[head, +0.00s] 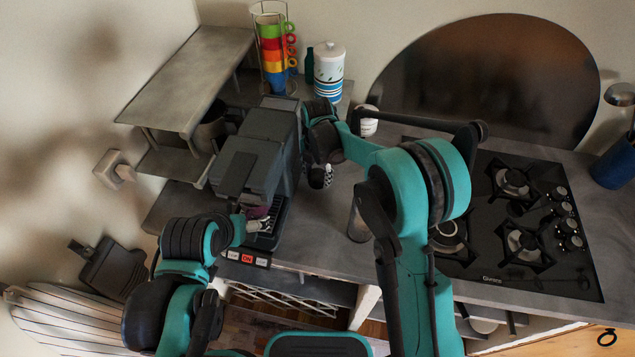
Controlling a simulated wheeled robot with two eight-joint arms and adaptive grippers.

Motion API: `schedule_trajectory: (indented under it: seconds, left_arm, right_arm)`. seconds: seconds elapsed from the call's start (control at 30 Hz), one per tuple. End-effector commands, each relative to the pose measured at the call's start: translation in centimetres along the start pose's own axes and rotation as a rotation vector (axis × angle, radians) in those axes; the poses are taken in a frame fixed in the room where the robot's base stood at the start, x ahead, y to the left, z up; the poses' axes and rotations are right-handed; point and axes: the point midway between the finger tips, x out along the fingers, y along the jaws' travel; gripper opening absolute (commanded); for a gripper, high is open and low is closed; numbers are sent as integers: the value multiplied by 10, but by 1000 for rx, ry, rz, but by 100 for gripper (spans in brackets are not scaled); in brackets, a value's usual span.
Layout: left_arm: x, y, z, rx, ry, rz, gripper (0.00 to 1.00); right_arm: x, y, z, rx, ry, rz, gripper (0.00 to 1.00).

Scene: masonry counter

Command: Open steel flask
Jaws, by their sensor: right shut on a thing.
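A steel-grey cylinder, likely the steel flask (358,224), stands upright on the counter, partly hidden behind my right arm. Whether it has a lid on is hidden. My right gripper (320,179) points down to the left of it, beside the coffee machine, and is apart from the cylinder's visible part. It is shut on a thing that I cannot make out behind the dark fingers. My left gripper (260,223) is low at the front of the coffee machine, by a purplish thing (257,212). Its jaw opening is too small to judge.
The dark coffee machine (262,150) stands left of my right gripper. A gas hob (540,262) fills the right side. A cup rack (273,50), a white-and-blue canister (329,72) and a white jar (368,122) stand behind. Some bare counter (320,225) lies in front.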

Motion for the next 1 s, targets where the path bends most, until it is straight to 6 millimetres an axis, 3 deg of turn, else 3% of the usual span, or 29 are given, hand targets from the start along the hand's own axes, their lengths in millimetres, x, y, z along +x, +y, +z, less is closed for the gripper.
schedule_trajectory:
  seconds: [0.17, 0.57, 0.6, 0.67, 1.0]
  left_arm:
    - [7, 0, 5, 0, 0, 0, 84]
    - [10, 0, 7, 0, 0, 0, 84]
    - [9, 0, 7, 0, 0, 0, 84]
    - [9, 0, 6, 0, 0, 0, 84]
    - [7, 0, 5, 0, 0, 0, 84]
  right_arm:
    - [29, 0, 0, 0, 0, 0, 11]
    - [34, -1, 0, 0, 0, 0, 11]
    - [34, -1, 0, 0, 0, 0, 54]
    - [33, -1, 0, 0, 0, 0, 67]
    - [30, -1, 0, 0, 0, 0, 67]
